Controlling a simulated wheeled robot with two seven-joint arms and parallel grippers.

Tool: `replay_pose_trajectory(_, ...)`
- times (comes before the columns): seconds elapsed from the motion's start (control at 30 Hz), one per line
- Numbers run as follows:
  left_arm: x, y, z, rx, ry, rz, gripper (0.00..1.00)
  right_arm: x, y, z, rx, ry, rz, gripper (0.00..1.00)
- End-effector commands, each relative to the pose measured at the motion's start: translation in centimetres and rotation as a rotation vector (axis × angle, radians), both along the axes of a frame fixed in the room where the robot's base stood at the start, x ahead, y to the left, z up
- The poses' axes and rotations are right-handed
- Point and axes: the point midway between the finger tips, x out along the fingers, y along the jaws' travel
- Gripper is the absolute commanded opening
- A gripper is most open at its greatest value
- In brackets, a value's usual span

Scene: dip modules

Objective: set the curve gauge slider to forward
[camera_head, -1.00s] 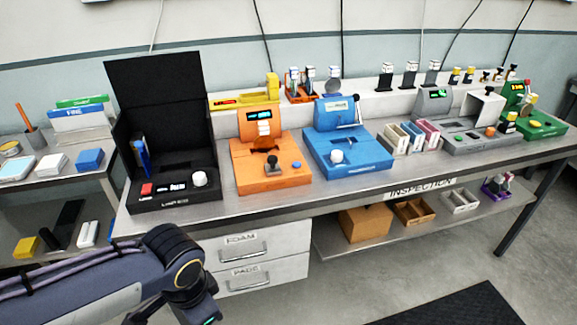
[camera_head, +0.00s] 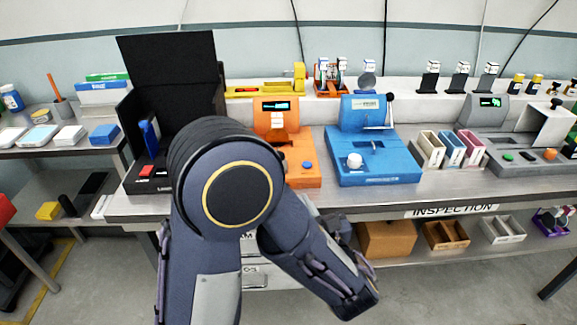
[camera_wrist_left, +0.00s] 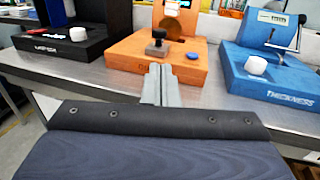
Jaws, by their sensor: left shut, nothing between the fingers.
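The orange device (camera_head: 300,178), which I take to be the curve gauge, stands on the bench. My arm hides its left front in the head view. In the left wrist view the orange device (camera_wrist_left: 130,52) shows a black knob (camera_wrist_left: 157,44) on its base, a brass disc behind it and a blue button (camera_wrist_left: 193,55). Its label is too small to read. My left gripper (camera_wrist_left: 160,72) is shut and empty, with its fingertips at the orange device's front edge, in front of the black knob; contact cannot be told. My right gripper is not in view.
The blue thickness device (camera_head: 372,170) stands right of the orange one. The black lamp box (camera_head: 140,180) with its raised lid stands left. Card bins (camera_head: 430,152) and a grey device (camera_head: 510,158) are further right. The bench's front edge is partly clear.

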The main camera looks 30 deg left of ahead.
Motion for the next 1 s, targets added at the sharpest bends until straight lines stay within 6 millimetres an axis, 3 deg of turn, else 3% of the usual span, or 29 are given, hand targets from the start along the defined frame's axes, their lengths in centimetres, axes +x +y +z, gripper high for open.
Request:
replay_pose_trajectory(0.37, 0.8, 1.1, 0.0, -0.005, 0.001, 0.007, 0.0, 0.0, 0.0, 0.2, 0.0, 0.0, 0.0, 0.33)
replay_pose_trajectory(0.8, 6.9, 7.7, 0.0, -0.005, 0.001, 0.009, 0.0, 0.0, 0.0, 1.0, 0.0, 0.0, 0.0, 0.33)
replay_pose_trajectory(1.0, 8.9, 9.6, 0.0, -0.005, 0.001, 0.005, 0.0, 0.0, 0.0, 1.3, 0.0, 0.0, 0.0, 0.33)
